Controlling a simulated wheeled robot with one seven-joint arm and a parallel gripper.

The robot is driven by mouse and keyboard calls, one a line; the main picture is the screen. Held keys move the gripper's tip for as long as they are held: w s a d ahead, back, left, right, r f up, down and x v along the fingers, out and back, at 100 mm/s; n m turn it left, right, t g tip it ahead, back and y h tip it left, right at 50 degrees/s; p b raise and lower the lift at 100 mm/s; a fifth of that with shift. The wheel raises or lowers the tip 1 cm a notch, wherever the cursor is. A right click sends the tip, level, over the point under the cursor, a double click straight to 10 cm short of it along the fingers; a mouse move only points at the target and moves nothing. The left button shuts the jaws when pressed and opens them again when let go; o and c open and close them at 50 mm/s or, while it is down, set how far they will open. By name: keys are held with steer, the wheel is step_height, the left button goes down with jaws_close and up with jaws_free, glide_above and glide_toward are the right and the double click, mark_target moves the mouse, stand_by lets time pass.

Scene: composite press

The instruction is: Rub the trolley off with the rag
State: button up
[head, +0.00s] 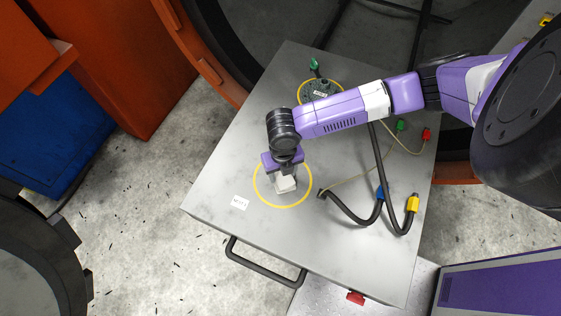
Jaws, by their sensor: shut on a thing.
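The trolley (230,178) is a grey metal table top with a black handle at its near side. My gripper (284,177) points down over its left part, inside a yellow circle marked on the top. It is shut on a small whitish block-like thing, which looks like the rag (286,185). The rag is at or just above the surface; I cannot tell whether it touches. The gripper's fingers are mostly hidden by the wrist.
A dark round fitting with a green top (320,90) stands in another yellow circle at the back. Black hoses (362,217) with blue and yellow ends and thin cables lie on the right. The near middle is clear.

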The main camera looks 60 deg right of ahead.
steer(key=shift+d+f, duration=0.15)
steer(key=shift+d, duration=1.1)
steer(key=shift+s+p, duration=0.2)
steer(key=shift+p, duration=0.2)
steer(key=shift+s+a+r+p, duration=0.15)
steer(key=shift+a+p, duration=0.15)
steer(key=shift+a, duration=0.3)
steer(key=shift+w+a+r+p, duration=0.1)
steer(key=shift+a+p, duration=0.2)
steer(key=shift+a, duration=0.25)
steer(key=shift+s+a+f+p, duration=0.1)
steer(key=shift+a+p, duration=0.5)
steer(key=shift+a, duration=0.75)
steer(key=shift+a+f+p, duration=0.1)
steer(key=shift+a+p, duration=0.45)
steer(key=shift+a, duration=0.75)
steer(key=shift+d, duration=0.1)
steer(key=shift+d+r, duration=0.2)
steer(key=shift+d, duration=2.3)
steer(key=shift+d+f, duration=0.15)
steer(key=shift+d, duration=1)
